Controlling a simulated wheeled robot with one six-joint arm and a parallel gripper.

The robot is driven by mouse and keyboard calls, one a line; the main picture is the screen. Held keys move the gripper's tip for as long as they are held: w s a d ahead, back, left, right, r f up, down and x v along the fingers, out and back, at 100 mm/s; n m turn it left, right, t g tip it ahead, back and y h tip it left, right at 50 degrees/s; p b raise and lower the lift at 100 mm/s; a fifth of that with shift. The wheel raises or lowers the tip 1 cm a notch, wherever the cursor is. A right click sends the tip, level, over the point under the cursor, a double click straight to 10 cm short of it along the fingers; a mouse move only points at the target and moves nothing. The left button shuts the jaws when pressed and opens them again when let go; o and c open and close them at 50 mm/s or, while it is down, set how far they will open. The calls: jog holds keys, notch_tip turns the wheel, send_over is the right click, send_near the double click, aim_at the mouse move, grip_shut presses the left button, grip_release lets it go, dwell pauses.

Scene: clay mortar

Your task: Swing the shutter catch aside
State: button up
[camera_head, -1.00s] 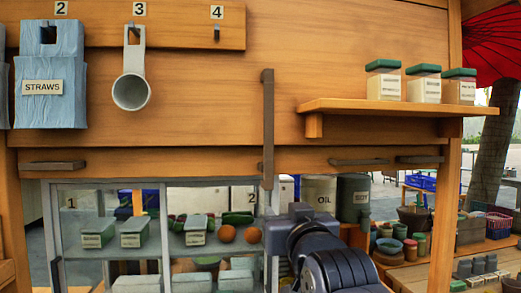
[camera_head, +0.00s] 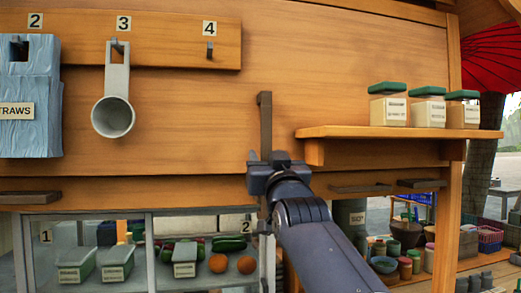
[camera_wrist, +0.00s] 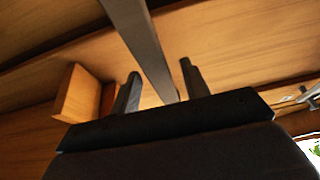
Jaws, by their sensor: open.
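The shutter catch (camera_head: 265,110) is a long, narrow grey-brown bar standing upright on the wooden shutter panel. Its top end is in clear view; my gripper covers its middle in the head view. My gripper (camera_head: 266,158) is open at the bar, its fingertips pointing up at the panel. In the wrist view the bar (camera_wrist: 143,42) runs down between the two spread fingers of my gripper (camera_wrist: 160,76). I cannot tell whether either finger touches it.
A wooden shelf (camera_head: 385,132) with several green-lidded jars juts out to the right of the catch. A grey ladle (camera_head: 113,117) and a blue straws holder (camera_head: 30,95) hang at the left. A glass-fronted case (camera_head: 150,222) with tubs and vegetables lies below.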

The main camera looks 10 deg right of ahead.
jog(key=shift+w+r, duration=0.2)
jog(key=shift+w, duration=0.45)
jog(key=shift+c, duration=0.3)
grip_shut()
